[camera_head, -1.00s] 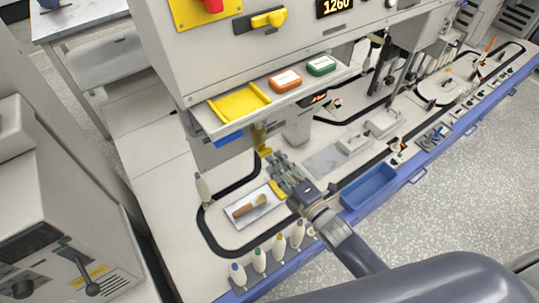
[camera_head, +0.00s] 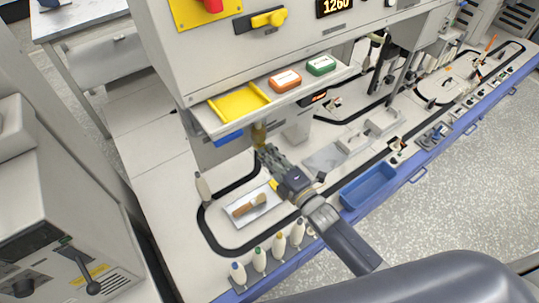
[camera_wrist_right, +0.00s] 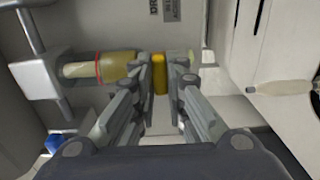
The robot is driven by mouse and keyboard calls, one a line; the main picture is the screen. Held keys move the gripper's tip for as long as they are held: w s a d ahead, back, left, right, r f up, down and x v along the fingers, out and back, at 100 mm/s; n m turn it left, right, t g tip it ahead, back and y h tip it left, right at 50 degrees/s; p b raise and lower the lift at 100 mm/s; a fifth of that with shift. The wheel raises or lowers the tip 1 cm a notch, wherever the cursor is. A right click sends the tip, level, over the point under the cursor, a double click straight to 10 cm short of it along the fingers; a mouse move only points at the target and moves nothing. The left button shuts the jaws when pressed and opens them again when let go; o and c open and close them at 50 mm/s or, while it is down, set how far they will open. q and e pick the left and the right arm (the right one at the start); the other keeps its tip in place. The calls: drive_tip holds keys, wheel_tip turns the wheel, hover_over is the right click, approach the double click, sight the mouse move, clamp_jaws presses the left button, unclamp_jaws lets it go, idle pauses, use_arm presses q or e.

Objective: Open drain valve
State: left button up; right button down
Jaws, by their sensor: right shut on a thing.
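The drain valve is under the machine's overhang in the head view. Its amber body (camera_head: 259,133) hangs near the blue part, and it also shows in the right wrist view as an amber tube (camera_wrist_right: 118,66) with a red ring, beside a metal block. My right gripper (camera_head: 263,152) reaches up to it from the bench side. In the right wrist view the fingertips (camera_wrist_right: 159,75) are shut on the yellow valve handle (camera_wrist_right: 159,72), one on each side. The fingers hide part of the valve. My left gripper is not in view.
Several bobbins stand along the bench's front edge. A blue bin (camera_head: 368,187) is to the right. A yellow tray (camera_head: 238,103) sits on the shelf above.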

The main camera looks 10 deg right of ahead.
drive_tip(key=shift+f+m+p, duration=0.1)
drive_tip(key=shift+m+p, duration=1.35)
drive_tip(key=shift+m, duration=7.45)
drive_tip(key=c, duration=1.6)
unclamp_jaws()
